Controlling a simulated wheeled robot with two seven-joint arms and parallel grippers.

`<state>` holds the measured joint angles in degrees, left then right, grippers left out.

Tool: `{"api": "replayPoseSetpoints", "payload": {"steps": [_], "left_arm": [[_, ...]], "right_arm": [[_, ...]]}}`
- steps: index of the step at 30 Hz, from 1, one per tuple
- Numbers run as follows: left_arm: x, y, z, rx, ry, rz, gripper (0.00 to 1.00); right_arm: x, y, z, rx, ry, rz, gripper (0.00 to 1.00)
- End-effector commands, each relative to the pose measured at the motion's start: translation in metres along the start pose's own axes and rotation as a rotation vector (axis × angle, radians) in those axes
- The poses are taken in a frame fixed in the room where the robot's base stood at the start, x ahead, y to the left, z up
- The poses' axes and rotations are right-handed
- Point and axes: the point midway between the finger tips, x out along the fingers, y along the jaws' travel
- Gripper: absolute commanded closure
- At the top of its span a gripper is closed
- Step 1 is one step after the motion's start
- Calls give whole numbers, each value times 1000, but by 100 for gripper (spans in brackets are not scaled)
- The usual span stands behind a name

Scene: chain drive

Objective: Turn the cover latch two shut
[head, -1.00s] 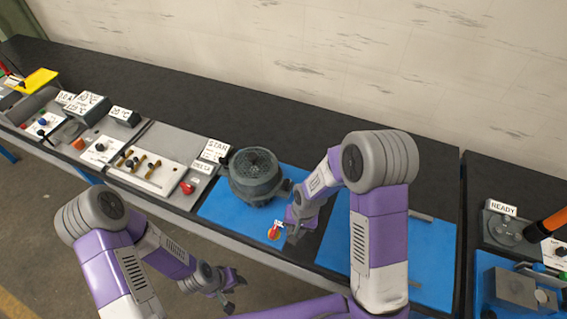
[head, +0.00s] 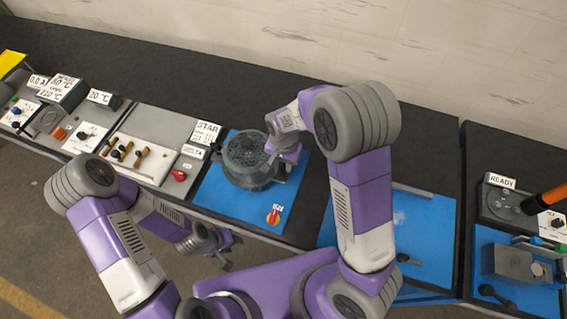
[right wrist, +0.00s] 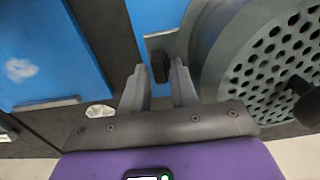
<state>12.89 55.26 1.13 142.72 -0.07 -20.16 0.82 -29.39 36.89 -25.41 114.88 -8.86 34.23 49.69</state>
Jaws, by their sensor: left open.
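The round grey housing with a perforated cover (head: 246,158) stands on a blue mat (head: 225,200) in the head view. In the right wrist view the perforated cover (right wrist: 265,70) fills the right side. A black latch knob (right wrist: 159,66) sits on a grey lug beside the cover. My right gripper (right wrist: 159,76) is open, with its fingers on either side of this knob and small gaps showing. A second dark knob (right wrist: 305,98) is at the right edge. No label shows which latch is two. In the head view my right gripper (head: 282,150) is at the housing's right side. My left gripper (head: 230,250) is open and empty in front of the bench.
A red and yellow switch (head: 273,215) is on the mat's front corner. A panel with several brass-coloured handles (head: 125,152) and a red knob (head: 179,174) lies left of the housing. Another blue mat (head: 425,225) lies to the right. The bench behind the housing is clear.

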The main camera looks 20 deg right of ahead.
Motion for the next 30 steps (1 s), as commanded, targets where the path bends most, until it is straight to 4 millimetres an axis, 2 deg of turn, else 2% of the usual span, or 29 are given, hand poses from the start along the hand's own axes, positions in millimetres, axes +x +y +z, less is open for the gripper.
{"api": "replayPoseSetpoints", "payload": {"steps": [9, 15, 23, 30], "left_arm": [[0, 0, 0, 0, 0, 0, 57], [0, 0, 0, 0, 0, 0, 57], [0, 0, 0, 0, 0, 0, 57], [3, -1, 0, 0, 0, 0, 57]], "right_arm": [[4, 0, 0, 0, 0, -1, 72], [4, 0, 0, 0, 0, -1, 100], [4, 0, 0, -10, 0, -1, 100], [4, 0, 0, -98, 0, -2, 100]]}}
